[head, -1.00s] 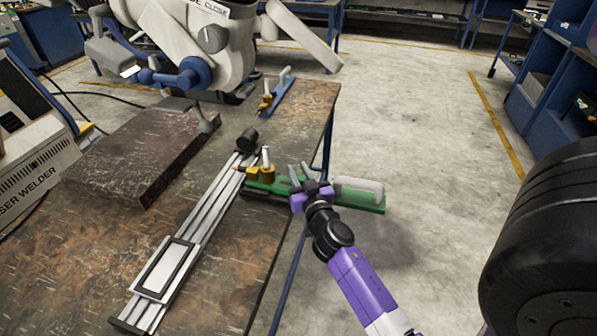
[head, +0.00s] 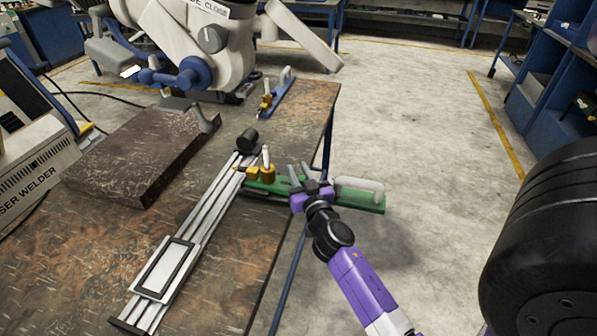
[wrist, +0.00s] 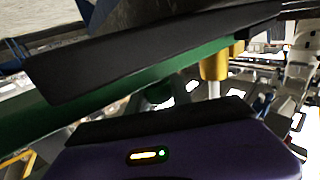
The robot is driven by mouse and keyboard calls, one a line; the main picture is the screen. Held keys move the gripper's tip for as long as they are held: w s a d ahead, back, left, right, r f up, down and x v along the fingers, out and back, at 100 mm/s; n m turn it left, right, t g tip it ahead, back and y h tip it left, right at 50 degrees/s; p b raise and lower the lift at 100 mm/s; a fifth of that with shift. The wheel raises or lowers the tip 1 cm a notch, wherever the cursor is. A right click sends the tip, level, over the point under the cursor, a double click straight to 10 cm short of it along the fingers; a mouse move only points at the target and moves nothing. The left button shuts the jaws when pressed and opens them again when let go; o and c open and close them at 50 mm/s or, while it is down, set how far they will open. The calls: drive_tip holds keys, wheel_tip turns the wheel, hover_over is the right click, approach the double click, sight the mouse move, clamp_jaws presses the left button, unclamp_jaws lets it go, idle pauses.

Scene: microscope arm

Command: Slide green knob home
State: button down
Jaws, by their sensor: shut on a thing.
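A long green bar (head: 325,198) lies across the right edge of the table, with its right part sticking out past the edge. A brass fitting with a white upright pin (head: 262,172) stands near its left end, and a pale grey handle (head: 360,187) is on its right part. I cannot make out a separate green knob. My gripper (head: 299,176) is at the middle of the bar, shut on it. In the wrist view the green bar (wrist: 150,72) runs slantwise between the dark fingers. The exact contact is partly hidden.
A silver rail with a framed plate (head: 166,268) runs along the table left of the bar. A blue clamp bar (head: 275,97) lies at the far edge.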

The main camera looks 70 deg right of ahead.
sight(287, 178)
drive_tip(key=w+b, duration=0.1)
drive_tip(key=w, duration=0.1)
drive_tip(key=shift+w+a, duration=0.15)
drive_tip(key=shift+w, duration=0.2)
drive_tip(key=shift+w+b, duration=0.3)
drive_tip(key=shift+w, duration=0.05)
drive_tip(key=c, duration=1.1)
unclamp_jaws()
drive_tip(key=shift+a, duration=0.1)
drive_tip(key=shift+c, duration=0.2)
